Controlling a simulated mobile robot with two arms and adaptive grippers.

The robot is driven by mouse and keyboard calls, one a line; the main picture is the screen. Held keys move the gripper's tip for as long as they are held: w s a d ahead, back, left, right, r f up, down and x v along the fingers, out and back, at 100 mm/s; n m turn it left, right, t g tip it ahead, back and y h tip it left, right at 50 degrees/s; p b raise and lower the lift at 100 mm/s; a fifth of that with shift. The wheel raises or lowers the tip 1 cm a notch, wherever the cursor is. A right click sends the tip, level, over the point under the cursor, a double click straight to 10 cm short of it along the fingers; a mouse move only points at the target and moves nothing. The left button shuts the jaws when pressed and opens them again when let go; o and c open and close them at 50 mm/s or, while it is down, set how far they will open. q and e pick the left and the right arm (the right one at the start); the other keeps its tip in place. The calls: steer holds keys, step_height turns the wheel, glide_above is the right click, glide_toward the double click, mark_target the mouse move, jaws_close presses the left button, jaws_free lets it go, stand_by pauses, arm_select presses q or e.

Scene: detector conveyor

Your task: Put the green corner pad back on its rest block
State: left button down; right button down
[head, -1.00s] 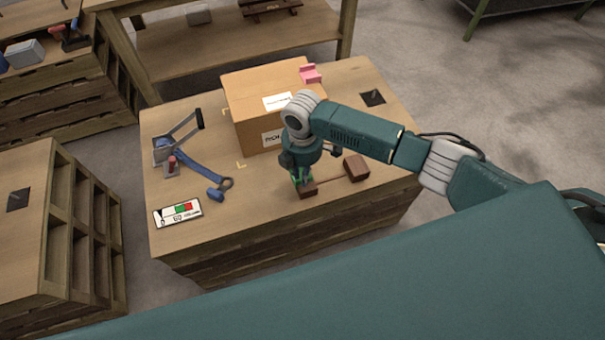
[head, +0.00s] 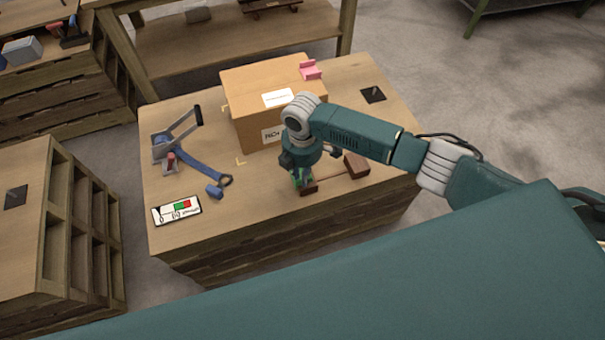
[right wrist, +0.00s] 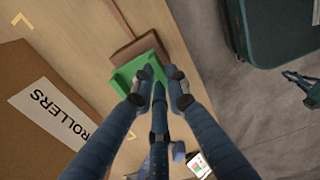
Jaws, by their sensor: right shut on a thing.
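The green corner pad (head: 297,179) is in my right gripper (head: 301,177), low over the near part of the table, and mostly hidden in the head view. In the right wrist view the pad (right wrist: 128,77) shows as a bright green angled piece; my right gripper (right wrist: 162,74) is shut on its edge. A dark brown wooden block (head: 310,187), which looks like the rest block, lies right beside the pad and also shows in the right wrist view (right wrist: 133,49). I cannot tell whether pad and block touch. My left gripper is out of view.
A large cardboard box (head: 245,90) with a pink corner pad (head: 311,69) on top stands behind the gripper. Another brown block (head: 356,165) lies to the right. A blue strap tool (head: 200,168) and a labelled card (head: 177,210) lie left.

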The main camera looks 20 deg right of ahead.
steer(key=shift+f+b, duration=0.7)
steer(key=shift+f, duration=0.5)
steer(key=c, duration=1.7)
jaws_free()
steer(key=shift+o, duration=0.2)
step_height(320, 180, up, 12)
